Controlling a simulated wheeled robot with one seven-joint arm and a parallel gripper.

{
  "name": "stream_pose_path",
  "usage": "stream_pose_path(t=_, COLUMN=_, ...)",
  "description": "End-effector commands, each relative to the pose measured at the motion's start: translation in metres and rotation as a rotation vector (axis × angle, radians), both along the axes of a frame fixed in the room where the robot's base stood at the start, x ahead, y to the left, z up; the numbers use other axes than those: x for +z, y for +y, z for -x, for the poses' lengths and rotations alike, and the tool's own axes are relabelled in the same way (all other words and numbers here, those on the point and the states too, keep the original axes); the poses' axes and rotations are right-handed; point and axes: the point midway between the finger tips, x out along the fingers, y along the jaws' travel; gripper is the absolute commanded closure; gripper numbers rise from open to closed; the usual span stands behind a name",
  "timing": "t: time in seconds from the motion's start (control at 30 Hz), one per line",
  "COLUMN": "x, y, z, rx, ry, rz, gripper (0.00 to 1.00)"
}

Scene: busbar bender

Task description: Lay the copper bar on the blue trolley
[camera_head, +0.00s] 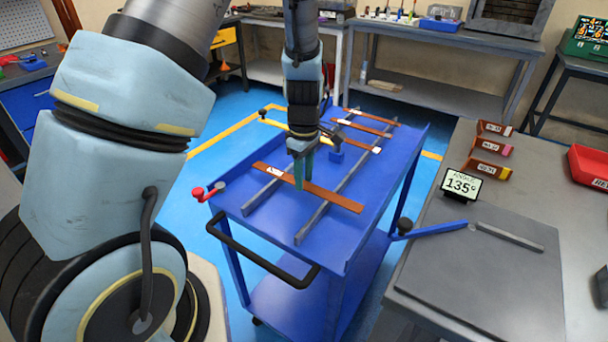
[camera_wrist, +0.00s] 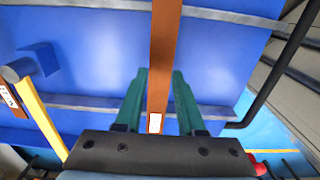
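The blue trolley (camera_head: 235,193) stands in the middle of the head view, with two grey rails across its top. A copper bar (camera_head: 333,198) with a white label lies across these rails, near the trolley's handle end. My gripper (camera_head: 302,182) points down over this bar, its green fingers on either side of it. In the wrist view the bar (camera_wrist: 165,45) runs between the fingertips (camera_wrist: 160,75), very near both; I cannot tell whether they press on it. Whether the bar rests fully on the rails or slightly above is unclear.
A bench (camera_head: 551,170) at the right carries an angle display (camera_head: 460,185) reading 135, a blue lever (camera_head: 436,229) and a red bin (camera_head: 590,166). Blue floor (camera_head: 205,165) is clear left of the trolley.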

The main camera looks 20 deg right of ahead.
Motion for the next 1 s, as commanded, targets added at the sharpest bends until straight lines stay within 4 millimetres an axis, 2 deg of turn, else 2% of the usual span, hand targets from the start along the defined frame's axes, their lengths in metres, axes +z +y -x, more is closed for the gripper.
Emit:
stream_pose_path(t=0.03, x=0.0, y=0.0, z=0.0, rx=0.0, ry=0.0, rz=0.0, gripper=0.55)
stream_pose_path(t=0.23, x=0.0, y=0.0, z=0.0, rx=0.0, ry=0.0, rz=0.0, gripper=0.33)
stream_pose_path(t=0.57, x=0.007, y=0.0, z=0.0, rx=-0.001, ry=-0.001, rz=0.001, gripper=0.33)
stream_pose_path(t=0.77, x=0.036, y=-0.002, z=0.0, rx=-0.003, ry=-0.005, rz=0.004, gripper=0.33)
stream_pose_path(t=1.0, x=0.089, y=-0.002, z=0.0, rx=-0.003, ry=-0.003, rz=0.004, gripper=0.33)
